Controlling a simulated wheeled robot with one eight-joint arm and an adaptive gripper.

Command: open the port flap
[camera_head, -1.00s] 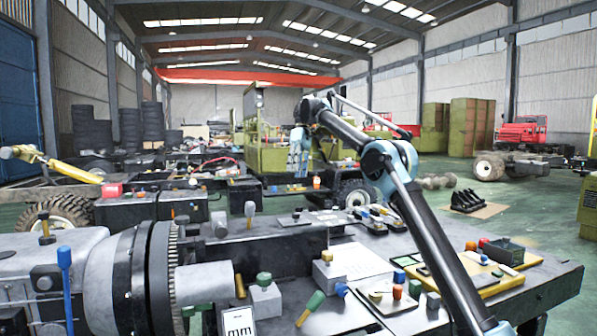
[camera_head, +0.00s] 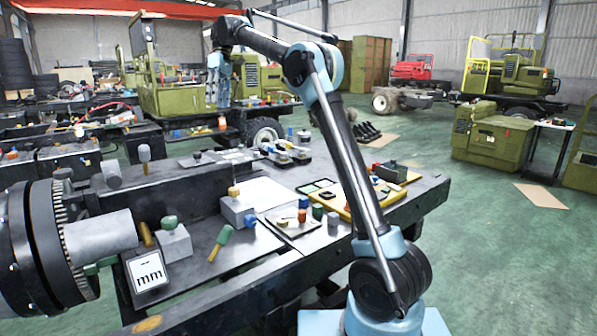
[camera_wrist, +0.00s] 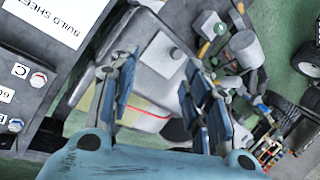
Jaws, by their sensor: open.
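I cannot pick out a port flap for certain in either view. My gripper (camera_head: 217,88) hangs in the air in the head view, beyond the workbench, with the green vehicle (camera_head: 180,98) behind it. In the wrist view my gripper (camera_wrist: 160,68) has its blue fingers spread apart, with nothing held between them. A grey box-like body (camera_wrist: 160,57) shows behind and between the fingers. My gripper hides part of what lies beneath it.
Green floor (camera_head: 480,270) lies open at right.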

